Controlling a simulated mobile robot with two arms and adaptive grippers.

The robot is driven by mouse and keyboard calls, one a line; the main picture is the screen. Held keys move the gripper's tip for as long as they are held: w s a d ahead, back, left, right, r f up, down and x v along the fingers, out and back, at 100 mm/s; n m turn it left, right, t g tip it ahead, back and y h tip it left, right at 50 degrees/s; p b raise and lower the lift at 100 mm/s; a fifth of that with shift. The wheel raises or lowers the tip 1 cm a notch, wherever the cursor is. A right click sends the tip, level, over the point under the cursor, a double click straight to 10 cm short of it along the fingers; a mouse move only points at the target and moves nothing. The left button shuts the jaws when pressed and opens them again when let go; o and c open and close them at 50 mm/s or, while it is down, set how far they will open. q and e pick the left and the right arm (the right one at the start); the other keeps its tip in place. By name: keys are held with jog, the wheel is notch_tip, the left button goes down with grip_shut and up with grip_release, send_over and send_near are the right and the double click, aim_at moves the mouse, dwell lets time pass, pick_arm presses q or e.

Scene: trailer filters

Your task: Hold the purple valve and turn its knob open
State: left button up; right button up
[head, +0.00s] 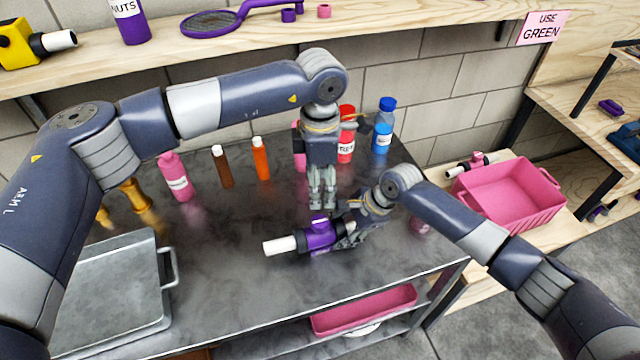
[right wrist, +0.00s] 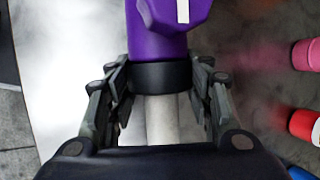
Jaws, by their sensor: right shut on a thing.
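The purple valve (head: 322,238) has a white pipe end (head: 278,246) pointing left and black collars. It lies level at the metal table, and I cannot tell whether it touches the top. Its purple knob (head: 319,221) faces up. In the right wrist view the knob (right wrist: 172,12) carries a white stripe running along the pipe. My right gripper (head: 345,236) is shut on the valve's right end; in the right wrist view its fingers (right wrist: 160,85) flank the black collar. My left gripper (head: 322,206) points down just above the knob, apart from it, its fingers close together.
Pink, brown and orange bottles (head: 261,158) stand along the table's back, with red and blue bottles (head: 383,125) behind my left gripper. A metal tray (head: 110,290) lies on the left. A pink bin (head: 510,195) stands right. The table's front middle is clear.

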jog(key=o, duration=1.4)
jog(key=shift+c, duration=0.2)
